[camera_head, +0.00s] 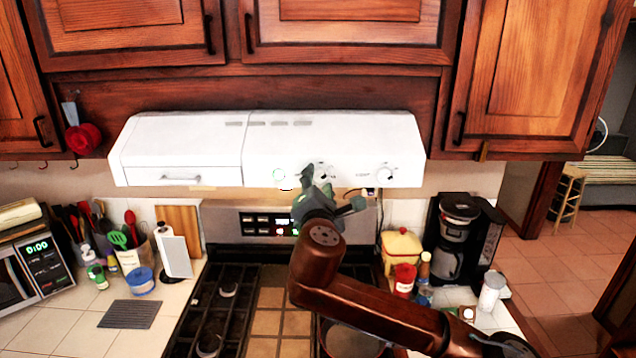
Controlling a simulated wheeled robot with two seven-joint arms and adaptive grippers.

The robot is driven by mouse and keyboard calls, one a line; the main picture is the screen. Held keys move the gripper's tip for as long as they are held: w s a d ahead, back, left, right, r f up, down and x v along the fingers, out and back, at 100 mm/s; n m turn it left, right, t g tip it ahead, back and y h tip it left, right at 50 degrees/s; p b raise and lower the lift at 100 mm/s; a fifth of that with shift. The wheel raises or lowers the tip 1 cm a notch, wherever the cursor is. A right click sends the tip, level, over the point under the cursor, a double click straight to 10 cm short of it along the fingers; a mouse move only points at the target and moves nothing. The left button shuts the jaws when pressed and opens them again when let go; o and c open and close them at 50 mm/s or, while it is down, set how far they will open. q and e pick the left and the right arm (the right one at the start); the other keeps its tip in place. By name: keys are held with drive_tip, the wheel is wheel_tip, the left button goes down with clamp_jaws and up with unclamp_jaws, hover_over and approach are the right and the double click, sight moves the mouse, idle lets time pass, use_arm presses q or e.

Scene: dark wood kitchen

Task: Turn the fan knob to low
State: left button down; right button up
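The white range hood (200,142) hangs under the wooden cabinets, with round knobs along its front panel. One knob (387,173) is at the right of the panel and another (323,171) is near the middle, partly covered by my gripper. I cannot read which one is marked for the fan. My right gripper (309,178) is raised in front of the panel, between the ringed control and the middle knob. Its fingers are dark and seen from behind, so contact and opening are unclear. My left gripper is not in view.
The stove (225,300) lies below, with a pot (352,341) partly behind my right arm. A coffee maker (456,240), yellow pot (401,249) and bottles stand at the right. Utensils, a blue-lidded tub (141,281) and a microwave (28,268) are at the left.

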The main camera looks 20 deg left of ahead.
drive_tip(key=v, duration=1.2)
